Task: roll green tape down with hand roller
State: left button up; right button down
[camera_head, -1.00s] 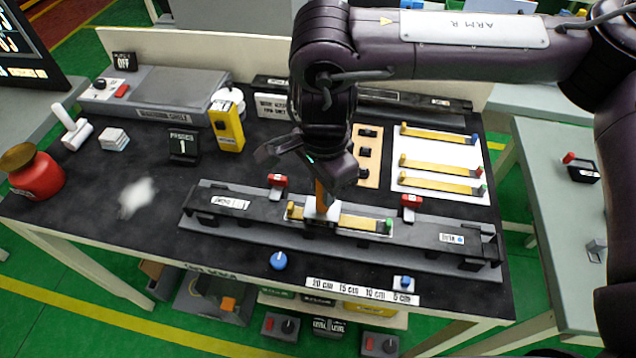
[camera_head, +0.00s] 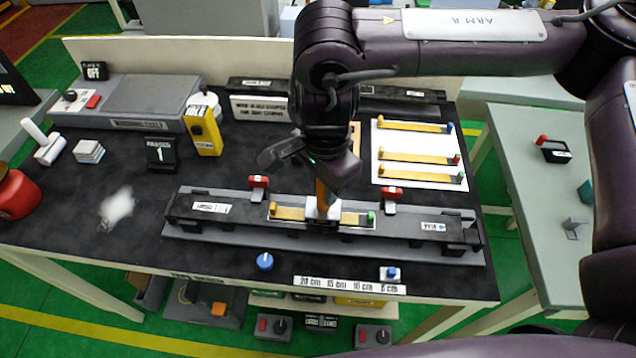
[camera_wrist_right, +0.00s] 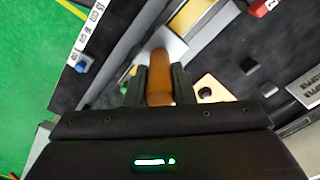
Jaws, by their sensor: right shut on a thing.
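My right gripper (camera_head: 322,180) is shut on the orange handle of the hand roller, and the handle also shows between the two fingers in the right wrist view (camera_wrist_right: 159,80). The roller's white head (camera_head: 321,209) sits on the yellow tape strip with the green end tab (camera_head: 371,218), near the strip's middle. That strip (camera_head: 290,212) lies along the dark trim bar (camera_head: 235,219) in the long grey fixture. Whether the roller presses on the strip cannot be told. My left gripper is not in view.
Two red clamps (camera_head: 259,187) (camera_head: 392,199) stand behind the bar on either side of the roller. A white card (camera_head: 415,139) with several yellow strips lies at the back right. A blue knob (camera_head: 265,261) and length label (camera_head: 330,285) are in front. A white cloth-like patch (camera_head: 117,206) lies at left.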

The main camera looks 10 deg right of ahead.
jog(key=shift+s+d+f+p, duration=0.1)
jog(key=shift+s+d, duration=0.1)
jog(key=shift+d, duration=0.5)
jog(key=shift+s+d+f+p, duration=0.1)
jog(key=shift+s+d, duration=0.1)
jog(key=shift+d, duration=0.5)
jog(key=shift+s+d+p, duration=0.1)
jog(key=shift+s+d, duration=0.1)
jog(key=shift+d, duration=0.5)
notch_tip(320, 180, up, 8)
jog(key=p, duration=0.7)
jog(key=shift+w+r+p, duration=0.15)
jog(key=shift+p, duration=0.2)
